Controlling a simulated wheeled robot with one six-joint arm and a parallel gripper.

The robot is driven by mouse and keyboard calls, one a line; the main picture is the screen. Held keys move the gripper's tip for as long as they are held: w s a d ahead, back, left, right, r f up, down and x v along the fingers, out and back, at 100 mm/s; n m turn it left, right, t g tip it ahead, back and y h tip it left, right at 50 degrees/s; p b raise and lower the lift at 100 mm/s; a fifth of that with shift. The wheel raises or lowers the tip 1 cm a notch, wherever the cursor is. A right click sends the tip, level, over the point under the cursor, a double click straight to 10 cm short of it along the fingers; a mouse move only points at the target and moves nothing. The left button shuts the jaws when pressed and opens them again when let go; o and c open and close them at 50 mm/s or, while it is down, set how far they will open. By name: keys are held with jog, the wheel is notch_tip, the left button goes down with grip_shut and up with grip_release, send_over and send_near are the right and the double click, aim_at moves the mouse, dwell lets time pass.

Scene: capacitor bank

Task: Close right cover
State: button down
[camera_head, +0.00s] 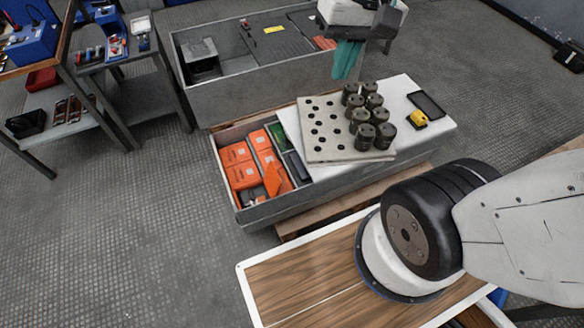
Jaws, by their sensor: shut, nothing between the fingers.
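My gripper (345,76) has teal fingers that point down and lie together, with nothing seen between them. It hangs at the top right, in front of the right end of the grey far chest (215,104). That chest has dark flat panels on top, one (262,48) with a yellow label. Its left compartment is open, and red items (324,42) show by its right end. The near chest (268,213) is open at left over orange boxes (238,166). A white top (436,122) spans its right part. I cannot tell which piece is the right cover.
A pale holed board (318,140) with several dark cylinders (368,112), a yellow item (418,118) and a dark flat device (427,103) lie on the white top. A wood-topped surface (300,277) is in front. Shelves (112,88) stand at left. The left floor is clear.

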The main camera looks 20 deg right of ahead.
aim_at(276, 181)
jog(key=w+d+f+m+y, duration=0.1)
jog(key=w+f+m+y, duration=0.45)
jog(key=w+f, duration=1.7)
jog(key=d+f+m, duration=0.2)
jog(key=f+m, duration=0.1)
jog(key=f, duration=0.7)
jog(key=d+f+m+h, duration=0.1)
jog(key=f+m, duration=0.3)
jog(key=f, duration=0.7)
jog(key=d+f+m+h, duration=0.1)
jog(key=d+f+m, duration=0.2)
jog(key=f, duration=0.8)
jog(key=shift+s+f+m+g+h, duration=0.1)
jog(key=shift+s+m+g+h, duration=0.15)
jog(key=shift+m+g, duration=0.25)
jog(key=x, duration=1)
jog(key=shift+f, duration=0.2)
jog(key=a, duration=0.2)
jog(key=shift+w+a+r, duration=0.15)
jog(key=shift+a+r, duration=0.15)
jog(key=shift+r, duration=0.1)
jog(key=shift+a, duration=0.65)
jog(key=shift+a+r, duration=0.1)
jog(key=shift+r, duration=0.1)
